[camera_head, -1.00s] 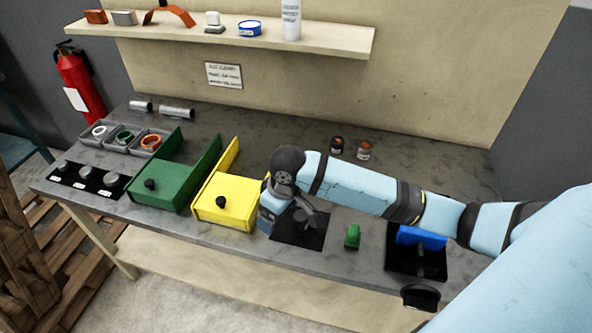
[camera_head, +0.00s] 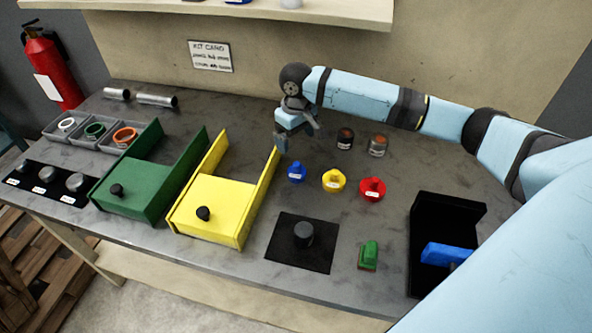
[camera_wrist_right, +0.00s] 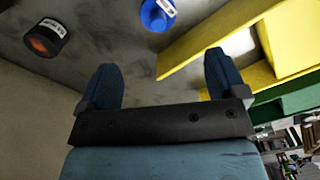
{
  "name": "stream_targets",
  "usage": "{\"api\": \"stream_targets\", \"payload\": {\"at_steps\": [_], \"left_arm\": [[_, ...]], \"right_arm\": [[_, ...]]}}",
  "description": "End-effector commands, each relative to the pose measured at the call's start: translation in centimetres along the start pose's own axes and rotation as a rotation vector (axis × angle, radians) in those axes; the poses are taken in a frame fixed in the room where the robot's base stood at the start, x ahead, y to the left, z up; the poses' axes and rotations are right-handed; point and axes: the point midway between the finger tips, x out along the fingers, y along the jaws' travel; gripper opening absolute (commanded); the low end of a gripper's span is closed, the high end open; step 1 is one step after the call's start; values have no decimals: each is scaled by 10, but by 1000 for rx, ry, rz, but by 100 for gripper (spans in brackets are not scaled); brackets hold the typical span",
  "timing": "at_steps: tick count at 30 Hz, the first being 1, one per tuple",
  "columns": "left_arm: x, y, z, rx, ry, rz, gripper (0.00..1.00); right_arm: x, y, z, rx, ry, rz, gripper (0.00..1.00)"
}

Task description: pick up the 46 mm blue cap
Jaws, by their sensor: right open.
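The blue cap (camera_head: 297,173) stands on the grey worktop, left of a yellow cap (camera_head: 333,181) and a red cap (camera_head: 372,189). It has a pale label that I cannot read. The blue cap (camera_wrist_right: 158,14) also shows at the top of the right wrist view, beyond the fingertips and cut by the frame edge. My right gripper (camera_head: 297,138) is above the worktop, behind the blue cap and apart from it. In the right wrist view, my right gripper (camera_wrist_right: 161,80) has its two fingers wide apart with nothing between them. My left gripper is not in view.
A yellow open box (camera_head: 215,207) and a green one (camera_head: 140,195) stand left of the caps. Two dark jars (camera_head: 345,139) (camera_head: 378,146) stand behind them. A black mat (camera_head: 290,254) with a dark knob, a green block (camera_head: 369,254) and a black holder (camera_head: 440,215) are in front.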

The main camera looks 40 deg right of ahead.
Motion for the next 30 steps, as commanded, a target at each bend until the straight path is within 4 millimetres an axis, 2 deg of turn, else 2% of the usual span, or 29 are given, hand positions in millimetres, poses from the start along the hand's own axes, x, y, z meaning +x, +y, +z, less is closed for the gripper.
{"api": "stream_targets", "payload": {"at_steps": [9,17,25,30], "left_arm": [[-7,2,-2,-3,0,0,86],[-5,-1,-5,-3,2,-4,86],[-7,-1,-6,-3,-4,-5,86],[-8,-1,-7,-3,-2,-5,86]], "right_arm": [[59,0,0,1,-3,1,90],[80,1,0,-1,-2,0,90],[118,5,-4,0,-3,1,90],[128,5,-4,-1,-1,1,90]]}}
